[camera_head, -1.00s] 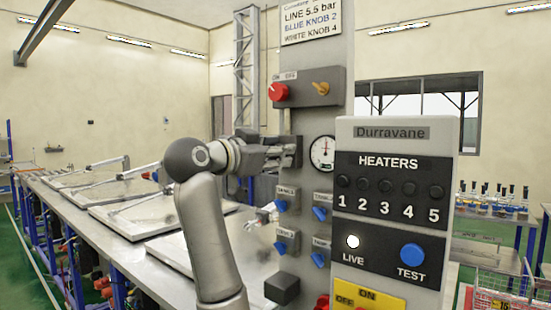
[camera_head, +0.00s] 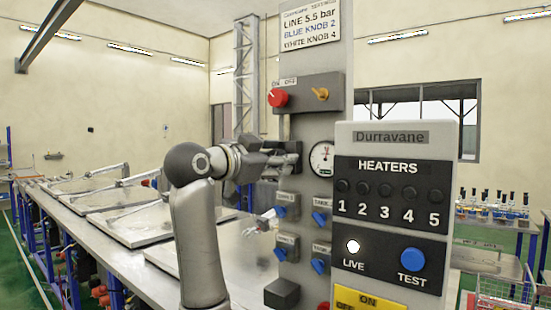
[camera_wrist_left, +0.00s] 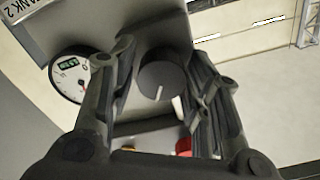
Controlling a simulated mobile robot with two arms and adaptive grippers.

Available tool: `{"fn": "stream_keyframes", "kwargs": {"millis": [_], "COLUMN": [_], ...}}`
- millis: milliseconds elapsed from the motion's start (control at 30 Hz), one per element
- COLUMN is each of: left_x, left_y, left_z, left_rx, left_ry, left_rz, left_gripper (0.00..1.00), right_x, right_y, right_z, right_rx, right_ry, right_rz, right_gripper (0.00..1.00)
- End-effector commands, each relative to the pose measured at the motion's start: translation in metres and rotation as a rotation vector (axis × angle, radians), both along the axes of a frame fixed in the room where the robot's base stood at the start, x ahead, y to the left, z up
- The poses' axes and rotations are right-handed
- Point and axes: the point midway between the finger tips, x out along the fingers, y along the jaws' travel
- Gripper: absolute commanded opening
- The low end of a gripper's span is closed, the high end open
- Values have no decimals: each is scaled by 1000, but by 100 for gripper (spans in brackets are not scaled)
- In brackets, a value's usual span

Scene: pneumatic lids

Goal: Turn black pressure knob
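The black pressure knob (camera_wrist_left: 161,76) is round with a white pointer line; it shows in the left wrist view between the two fingers of my left gripper (camera_wrist_left: 160,60). A finger is on each side of it, and the fingers look spread; I cannot tell whether either touches it. In the head view my left gripper (camera_head: 293,158) is at the panel column, left of the round gauge (camera_head: 322,158), and hides the knob. The gauge also shows in the left wrist view (camera_wrist_left: 70,77). My right gripper is not in view.
Above the gripper are a red knob (camera_head: 278,97) and an orange knob (camera_head: 321,94). Blue knobs (camera_head: 281,212) are below. The grey heaters box (camera_head: 396,137) stands close on the right. A long table (camera_head: 120,255) with flat lids extends left.

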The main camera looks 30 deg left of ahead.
Motion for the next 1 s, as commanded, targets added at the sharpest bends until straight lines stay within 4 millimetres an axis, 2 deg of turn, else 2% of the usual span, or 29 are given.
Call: {"fn": "stream_keyframes", "kwargs": {"millis": [333,467,567,800,1000], "left_x": [0,-8,-23,-75,-107], "left_y": [0,2,4,7,10], "left_z": [1,1,1,1,1], "left_rx": [-1,0,1,1,0], "left_ry": [-2,-3,-5,-4,-3], "left_rz": [1,3,4,6,3], "left_gripper": [56,56,56,56,56], "right_x": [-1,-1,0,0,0], "right_y": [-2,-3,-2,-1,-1], "right_z": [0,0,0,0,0], "right_rx": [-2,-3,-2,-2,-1], "right_ry": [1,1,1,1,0], "right_rz": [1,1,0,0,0], "right_gripper": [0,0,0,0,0]}}
